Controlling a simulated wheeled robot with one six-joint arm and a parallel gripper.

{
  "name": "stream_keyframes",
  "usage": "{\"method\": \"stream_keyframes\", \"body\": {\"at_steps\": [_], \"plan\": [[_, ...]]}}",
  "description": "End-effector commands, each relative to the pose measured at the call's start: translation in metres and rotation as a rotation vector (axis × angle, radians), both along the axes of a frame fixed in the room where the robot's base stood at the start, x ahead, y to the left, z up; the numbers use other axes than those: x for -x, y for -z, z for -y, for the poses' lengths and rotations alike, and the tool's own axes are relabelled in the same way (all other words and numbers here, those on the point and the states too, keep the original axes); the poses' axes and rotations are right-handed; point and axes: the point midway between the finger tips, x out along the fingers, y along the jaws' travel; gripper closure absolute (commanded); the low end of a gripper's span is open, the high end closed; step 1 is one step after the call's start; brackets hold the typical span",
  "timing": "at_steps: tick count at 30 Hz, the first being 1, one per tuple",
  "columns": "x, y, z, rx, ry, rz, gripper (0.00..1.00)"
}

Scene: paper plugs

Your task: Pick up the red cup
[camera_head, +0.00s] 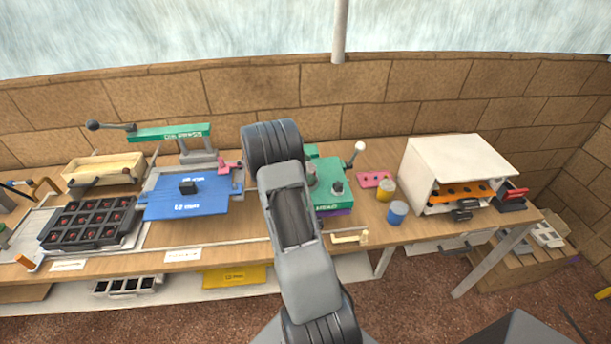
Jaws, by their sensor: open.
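I see no cup that is clearly red. A blue cup (397,212) stands upright near the front edge of the wooden table, right of the green machine. A yellow cup (385,190) stands just behind it. A small red part (515,193) shows at the right side of the white box, but I cannot tell what it is. My arm rises through the middle of the view and hides part of the table. My gripper does not show.
The table (215,263) holds a blue press plate (187,193), a black tray (88,223), a green machine (330,200) and an open white box (455,160). A brick wall (400,95) runs behind. A yellow bin (235,277) sits on the lower shelf.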

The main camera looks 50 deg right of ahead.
Motion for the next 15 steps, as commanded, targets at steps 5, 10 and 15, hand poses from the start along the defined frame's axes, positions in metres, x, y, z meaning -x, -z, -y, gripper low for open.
{"method": "stream_keyframes", "body": {"at_steps": [5, 10, 15], "plan": [[0.0000, 0.0001, -0.0002, 0.000, 0.000, 0.000, 0.09], [-0.0001, 0.0000, -0.0002, 0.000, 0.001, 0.000, 0.26], [-0.0001, -0.0001, -0.0003, 0.000, 0.001, 0.000, 0.42]]}}
